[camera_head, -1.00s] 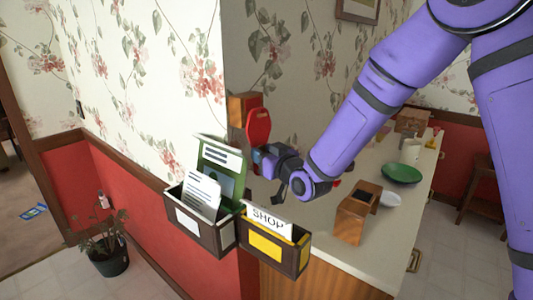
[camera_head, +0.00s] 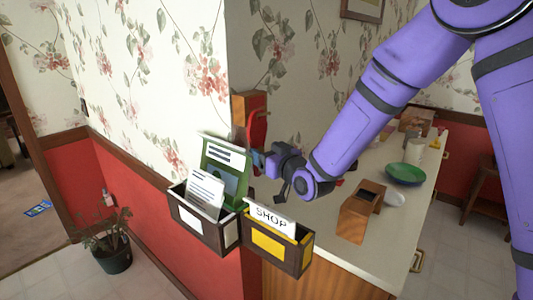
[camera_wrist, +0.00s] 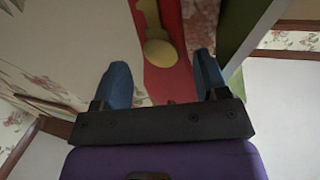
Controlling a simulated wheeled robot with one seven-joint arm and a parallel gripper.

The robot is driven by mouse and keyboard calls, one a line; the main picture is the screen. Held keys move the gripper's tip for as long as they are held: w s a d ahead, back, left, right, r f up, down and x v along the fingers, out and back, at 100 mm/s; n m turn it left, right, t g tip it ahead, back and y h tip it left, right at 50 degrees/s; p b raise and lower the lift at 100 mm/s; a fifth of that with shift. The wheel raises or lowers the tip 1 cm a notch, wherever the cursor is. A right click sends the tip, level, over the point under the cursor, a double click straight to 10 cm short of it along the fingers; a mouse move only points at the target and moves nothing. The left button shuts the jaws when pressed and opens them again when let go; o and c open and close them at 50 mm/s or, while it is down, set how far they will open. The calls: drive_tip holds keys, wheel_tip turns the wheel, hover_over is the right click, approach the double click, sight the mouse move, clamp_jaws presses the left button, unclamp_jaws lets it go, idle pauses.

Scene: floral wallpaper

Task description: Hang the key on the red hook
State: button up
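A wooden box (camera_head: 241,106) is fixed to the floral wall near the corner. A red panel (camera_head: 258,128) stands at its right side, seen nearly edge-on in the head view. In the wrist view the red panel (camera_wrist: 168,84) bears a gold key shape (camera_wrist: 155,38); I cannot tell whether this is a loose key or decoration. Contact is unclear. I cannot make out a red hook.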

drive_tip(key=v, duration=1)
drive_tip(key=s+d+r+m+g+h, duration=0.2)
drive_tip(key=s+d+r+h, duration=0.2)
drive_tip(key=d, duration=0.5)
drive_tip(key=s+d+r+m+g+h, duration=0.1)
drive_tip(key=s+d+r+g+h, duration=0.15)
drive_tip(key=d+r+h, duration=0.4)
drive_tip(key=s+d+m+g, duration=0.1)
drive_tip(key=s+d, duration=0.2)
drive_tip(key=s, duration=0.4)
drive_tip(key=s+d+r+m+g, duration=0.1)
drive_tip(key=s+d+m+g, duration=0.1)
drive_tip(key=s+d, duration=0.2)
drive_tip(key=s+d+r+m+g, duration=0.1)
drive_tip(key=s+d, duration=0.2)
drive_tip(key=s, duration=0.7)
drive_tip(key=shift+s+d+g, duration=0.2)
drive_tip(key=shift+s+g, duration=0.05)
drive_tip(key=shift+g, duration=0.1)
